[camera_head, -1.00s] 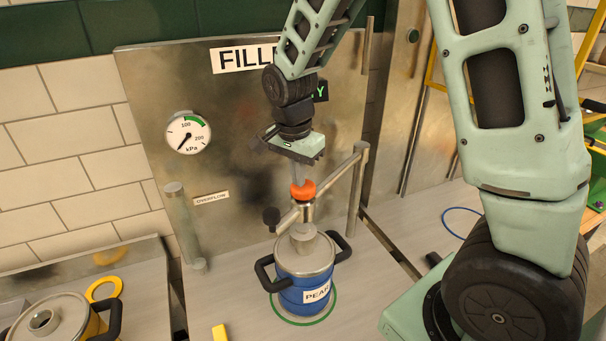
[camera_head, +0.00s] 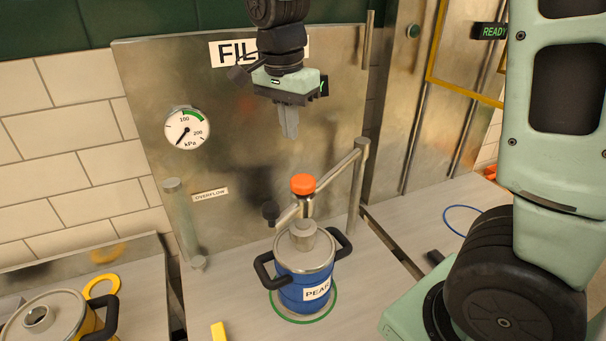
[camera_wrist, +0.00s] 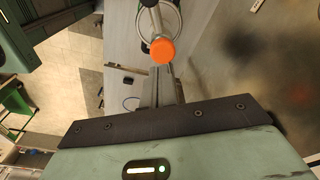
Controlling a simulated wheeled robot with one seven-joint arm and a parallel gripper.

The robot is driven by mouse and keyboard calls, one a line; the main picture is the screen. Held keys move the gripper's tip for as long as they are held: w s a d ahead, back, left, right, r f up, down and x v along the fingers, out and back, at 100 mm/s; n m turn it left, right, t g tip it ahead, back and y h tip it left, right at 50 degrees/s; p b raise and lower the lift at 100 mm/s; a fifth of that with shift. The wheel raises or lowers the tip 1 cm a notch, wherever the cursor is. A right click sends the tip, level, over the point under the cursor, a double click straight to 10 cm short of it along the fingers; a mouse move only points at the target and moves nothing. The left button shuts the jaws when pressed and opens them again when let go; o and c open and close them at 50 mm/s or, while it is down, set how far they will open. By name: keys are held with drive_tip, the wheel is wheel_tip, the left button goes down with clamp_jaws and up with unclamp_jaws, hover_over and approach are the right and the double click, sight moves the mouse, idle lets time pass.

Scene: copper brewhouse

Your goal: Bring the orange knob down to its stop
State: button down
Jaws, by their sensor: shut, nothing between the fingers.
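The orange knob (camera_head: 303,184) sits on top of a metal fitting on a swing arm (camera_head: 335,172), above the blue keg labelled PEAR (camera_head: 303,292). The fitting reaches down to the keg's metal top (camera_head: 302,240). My gripper (camera_head: 290,135) is shut and empty. It points down above the knob and a little to its left in the head view, with a clear gap between them. In the wrist view the knob (camera_wrist: 162,51) shows beyond my shut fingers (camera_wrist: 164,85).
A pressure gauge (camera_head: 187,130) on the steel panel reads near the low end. A yellow keg (camera_head: 55,318) stands at the lower left. A vertical post (camera_head: 361,190) carries the swing arm on the right. A yellow block (camera_head: 219,332) lies in front.

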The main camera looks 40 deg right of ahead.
wheel_tip(320, 180, up, 7)
drive_tip(key=shift+a+b, duration=0.3)
drive_tip(key=shift+b, duration=0.15)
drive_tip(key=shift+s, duration=0.1)
